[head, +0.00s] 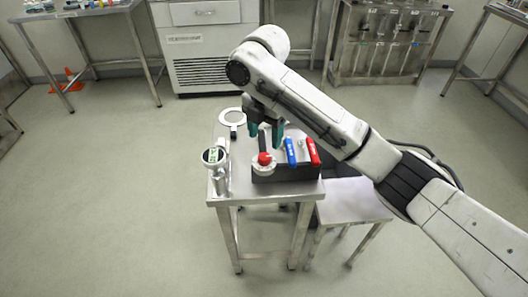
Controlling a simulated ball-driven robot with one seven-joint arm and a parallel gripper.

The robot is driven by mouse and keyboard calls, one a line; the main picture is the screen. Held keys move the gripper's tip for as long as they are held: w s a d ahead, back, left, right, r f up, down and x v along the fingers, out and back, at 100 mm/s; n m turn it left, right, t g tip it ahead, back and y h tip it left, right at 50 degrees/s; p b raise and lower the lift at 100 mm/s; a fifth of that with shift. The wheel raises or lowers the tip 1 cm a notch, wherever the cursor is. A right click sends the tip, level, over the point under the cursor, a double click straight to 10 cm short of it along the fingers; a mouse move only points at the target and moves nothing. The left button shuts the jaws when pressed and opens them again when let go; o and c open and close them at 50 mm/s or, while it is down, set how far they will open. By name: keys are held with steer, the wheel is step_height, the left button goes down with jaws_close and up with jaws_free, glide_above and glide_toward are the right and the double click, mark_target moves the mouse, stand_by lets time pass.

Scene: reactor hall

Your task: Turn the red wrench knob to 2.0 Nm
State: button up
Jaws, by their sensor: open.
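A red knob (264,158) sits above a pale round dial at the left front of a dark block (286,174) on a small steel table. My gripper has teal fingers, one on each side of the dark shaft in the picture. It is open, just behind and above the knob; I cannot tell whether it touches anything. A round gauge with a green display (213,156) stands left of the block. Its reading is too small to make out.
A blue handle (291,151) and a red handle (313,152) stand close to the right of the knob. A white ring on a stand (232,118) is at the table's back left. A low stool (350,202) stands at the right. Open floor surrounds the table.

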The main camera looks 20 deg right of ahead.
mark_target(265, 155)
step_height(265, 155, down, 7)
steer(key=shift+r+b, duration=0.15)
steer(key=shift+b, duration=0.2)
steer(key=shift+c, duration=0.3)
steer(key=c, duration=1)
steer(key=shift+r+p, duration=0.1)
steer(key=shift+p, duration=0.25)
